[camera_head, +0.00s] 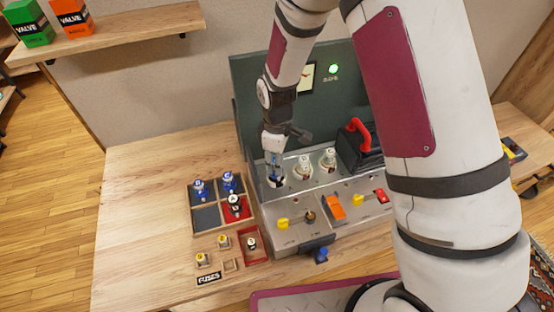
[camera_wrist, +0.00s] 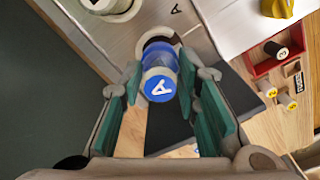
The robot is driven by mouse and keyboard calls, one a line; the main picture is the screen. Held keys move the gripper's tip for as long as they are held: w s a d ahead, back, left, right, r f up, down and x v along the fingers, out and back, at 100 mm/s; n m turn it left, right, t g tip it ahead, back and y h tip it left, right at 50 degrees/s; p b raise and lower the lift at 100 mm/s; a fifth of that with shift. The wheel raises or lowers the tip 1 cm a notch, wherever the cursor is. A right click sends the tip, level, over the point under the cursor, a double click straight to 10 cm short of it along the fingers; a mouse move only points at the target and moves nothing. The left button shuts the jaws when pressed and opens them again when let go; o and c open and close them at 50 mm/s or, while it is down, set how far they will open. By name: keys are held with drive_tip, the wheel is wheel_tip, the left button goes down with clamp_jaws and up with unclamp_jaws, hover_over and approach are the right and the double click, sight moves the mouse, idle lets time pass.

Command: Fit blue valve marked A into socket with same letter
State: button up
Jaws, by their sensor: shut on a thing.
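My gripper (camera_head: 273,153) is shut on the blue valve (camera_wrist: 160,76), above the leftmost socket of the grey amp panel. In the wrist view, the valve's blue cap shows a white A between my gripper's teal finger pads (camera_wrist: 158,92). The valve (camera_head: 274,170) looks roughly upright. Its far end is at the ring of a socket (camera_wrist: 156,40), and the panel letter A (camera_wrist: 176,8) is printed close to this socket. I cannot tell how deep the valve sits. The socket (camera_head: 275,182) is partly hidden in the head view.
Two sockets (camera_head: 305,168) to the right hold white-topped valves. The red-handled block (camera_head: 359,136) stands right.

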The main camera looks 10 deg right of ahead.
drive_tip(key=shift+f+b, duration=0.45)
drive_tip(key=shift+f, duration=0.9)
idle(0.6)
drive_tip(key=o, duration=1.3)
drive_tip(key=shift+c, duration=0.2)
wheel_tip(320, 180, up, 12)
drive_tip(key=shift+r, duration=0.15)
drive_tip(key=s+d+r+m+t, duration=0.1)
drive_tip(key=s+d+r+m, duration=0.25)
drive_tip(key=r, duration=0.65)
drive_tip(key=s+d+r+m+t, duration=0.2)
drive_tip(key=s+d+r+m, duration=0.3)
drive_tip(key=s+r, duration=0.2)
drive_tip(key=s+d+r+m+t, duration=0.2)
drive_tip(key=s+d+r+m, duration=0.2)
drive_tip(key=s+r, duration=0.3)
drive_tip(key=s, duration=0.3)
drive_tip(key=shift+s+d+m+t, duration=0.25)
drive_tip(key=shift+d+m+t, duration=0.05)
drive_tip(key=shift+d+m, duration=0.05)
